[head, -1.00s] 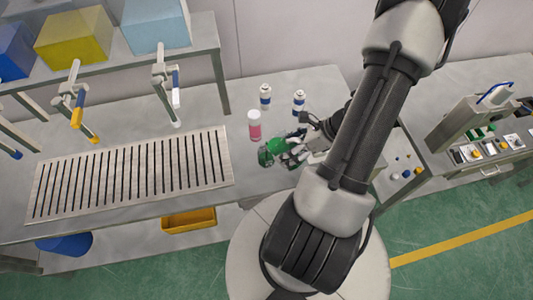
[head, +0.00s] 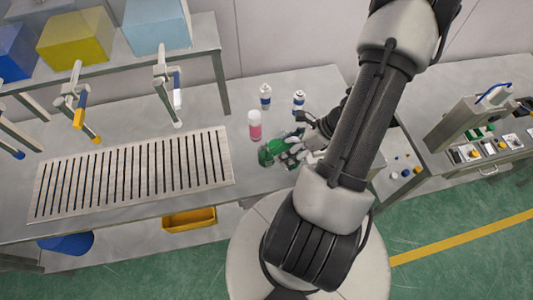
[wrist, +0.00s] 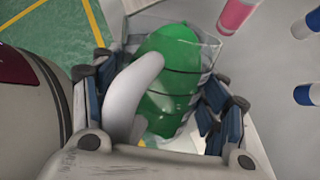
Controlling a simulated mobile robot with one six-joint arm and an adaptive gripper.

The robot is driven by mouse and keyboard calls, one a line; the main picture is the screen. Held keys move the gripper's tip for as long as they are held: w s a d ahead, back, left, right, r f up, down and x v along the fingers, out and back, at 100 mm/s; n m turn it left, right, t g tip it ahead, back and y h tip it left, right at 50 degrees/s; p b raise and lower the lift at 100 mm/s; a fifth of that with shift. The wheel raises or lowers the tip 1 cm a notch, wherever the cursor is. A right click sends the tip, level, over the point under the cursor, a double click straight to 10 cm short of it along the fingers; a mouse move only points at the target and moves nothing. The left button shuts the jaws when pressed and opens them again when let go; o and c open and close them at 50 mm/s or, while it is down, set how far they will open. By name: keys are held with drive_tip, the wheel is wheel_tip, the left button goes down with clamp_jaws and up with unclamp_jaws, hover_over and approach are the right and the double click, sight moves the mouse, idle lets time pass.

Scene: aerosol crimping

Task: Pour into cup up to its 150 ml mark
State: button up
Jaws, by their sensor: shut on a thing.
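My gripper (wrist: 158,108) is shut on a clear jug (wrist: 206,50) with green contents, dark level lines and a pale curved handle (wrist: 133,95). Blue-and-dark fingers lie on both sides of it in the wrist view. In the head view the green jug (head: 268,154) shows at the tip of my gripper (head: 298,150), over the right part of the bench, and it looks tilted. A separate cup and its 150 ml mark cannot be made out. I cannot tell whether liquid is flowing.
A pink-and-white bottle (head: 255,128) stands just behind the jug. Two white bottles with blue bands (head: 265,96) (head: 299,102) stand farther back. A slotted mat (head: 130,175) lies to the left. A machine with buttons (head: 470,125) stands on the right bench.

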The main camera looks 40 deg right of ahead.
drive_tip(key=shift+w+r+g+p, duration=0.15)
drive_tip(key=shift+g+p, duration=0.55)
drive_tip(key=shift+p, duration=0.35)
idle(3.0)
drive_tip(key=shift+b, duration=0.4)
drive_tip(key=shift+f+t+b, duration=0.2)
drive_tip(key=shift+t+b, duration=0.1)
drive_tip(key=shift+b, duration=0.15)
drive_tip(key=t+b, duration=0.2)
drive_tip(key=b, duration=0.1)
drive_tip(key=shift+s+d+r, duration=0.1)
drive_tip(key=shift+s+r, duration=0.1)
drive_tip(key=shift+s, duration=0.1)
drive_tip(key=shift+r+t+y+b, duration=0.3)
drive_tip(key=shift+r+b, duration=0.05)
drive_tip(key=shift+b, duration=0.15)
